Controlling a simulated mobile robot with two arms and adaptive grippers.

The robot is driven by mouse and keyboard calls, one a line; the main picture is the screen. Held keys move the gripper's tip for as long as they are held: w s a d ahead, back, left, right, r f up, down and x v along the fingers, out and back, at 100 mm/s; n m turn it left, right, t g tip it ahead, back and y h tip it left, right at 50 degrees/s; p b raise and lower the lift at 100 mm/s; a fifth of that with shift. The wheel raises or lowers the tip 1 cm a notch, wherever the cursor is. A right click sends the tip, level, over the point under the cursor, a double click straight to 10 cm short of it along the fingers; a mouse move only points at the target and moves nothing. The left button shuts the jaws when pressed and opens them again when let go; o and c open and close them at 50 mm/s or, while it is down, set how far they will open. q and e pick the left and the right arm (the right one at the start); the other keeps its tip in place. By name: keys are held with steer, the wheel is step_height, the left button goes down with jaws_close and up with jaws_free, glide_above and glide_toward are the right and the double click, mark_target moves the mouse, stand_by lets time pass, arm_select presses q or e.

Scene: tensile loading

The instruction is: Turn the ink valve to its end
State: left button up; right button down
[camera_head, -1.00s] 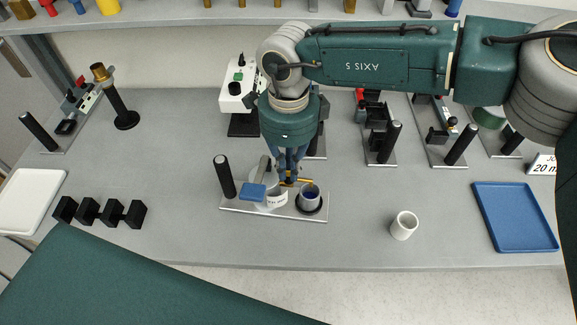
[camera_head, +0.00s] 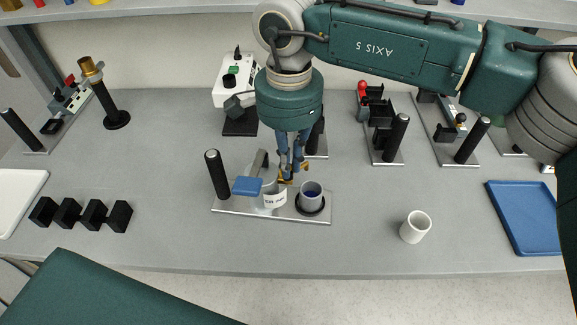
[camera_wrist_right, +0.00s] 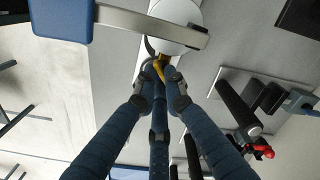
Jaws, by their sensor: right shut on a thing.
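The ink valve (camera_head: 285,178) is a small yellow lever at the side of a pale ink container (camera_head: 272,202) with a printed label. In the right wrist view, the fingertips (camera_wrist_right: 164,78) meet at the yellow lever (camera_wrist_right: 168,71) below the white container (camera_wrist_right: 176,14). The fingers partly hide the lever. My left gripper is not in view.
A blue paddle (camera_head: 247,186) on a metal arm and a black post (camera_head: 217,175) stand left of the container on the same plate. A white cup (camera_head: 415,227) and a blue tray (camera_head: 525,217) are to the right. Black blocks (camera_head: 82,214) stand left. The front middle is clear.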

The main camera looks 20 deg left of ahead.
steer(key=n+b, duration=0.1)
steer(key=n, duration=0.3)
steer(key=shift+n, duration=0.4)
steer(key=n, duration=0.4)
steer(key=shift+w+b, duration=0.1)
steer(key=shift+b, duration=0.3)
steer(key=c, duration=1.8)
jaws_free()
steer(key=shift+r, duration=0.3)
step_height(320, 180, up, 12)
steer(key=shift+f, duration=0.2)
